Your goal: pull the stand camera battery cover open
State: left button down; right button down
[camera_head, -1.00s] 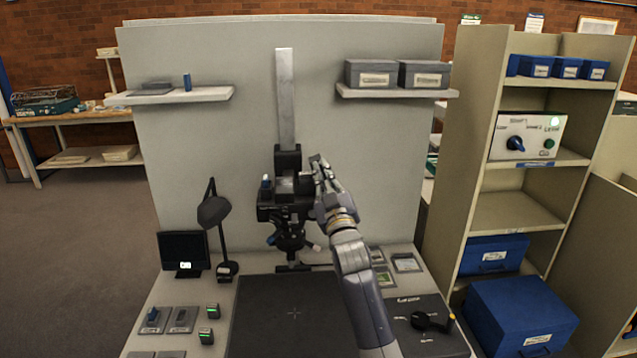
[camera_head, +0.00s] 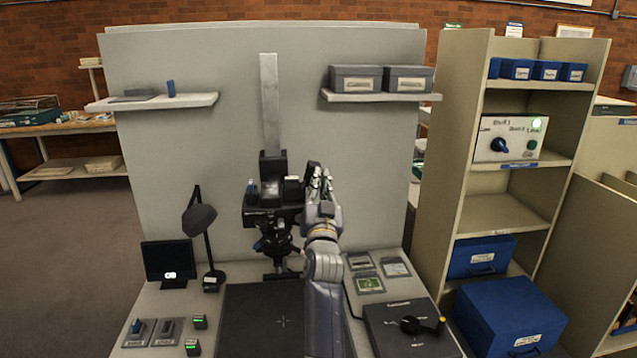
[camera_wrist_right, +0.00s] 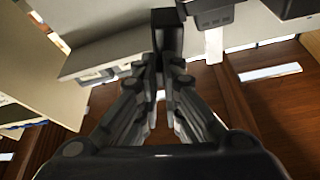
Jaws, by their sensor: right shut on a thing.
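The dark stand camera (camera_head: 266,208) is mounted on a pale upright column (camera_head: 269,100) above the black copy board (camera_head: 265,315). My right gripper (camera_head: 318,178) is at the camera's right side. In the right wrist view my right gripper (camera_wrist_right: 168,72) is shut on a dark block-like piece (camera_wrist_right: 167,30), which I take to be the battery cover. The fingers hide much of this piece, and I cannot tell how far it stands from the camera body. My left gripper is not in view.
A desk lamp (camera_head: 200,220) and a small monitor (camera_head: 167,262) stand left of the board. A control box with a yellow-tipped lever (camera_head: 410,335) is at the right front. A shelf with grey boxes (camera_head: 356,78) hangs above right.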

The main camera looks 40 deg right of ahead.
jog(key=shift+f, duration=0.1)
dwell(0.3)
jog(key=c, duration=2)
grip_release()
jog(key=shift+c, duration=0.2)
notch_tip(320, 180, up, 10)
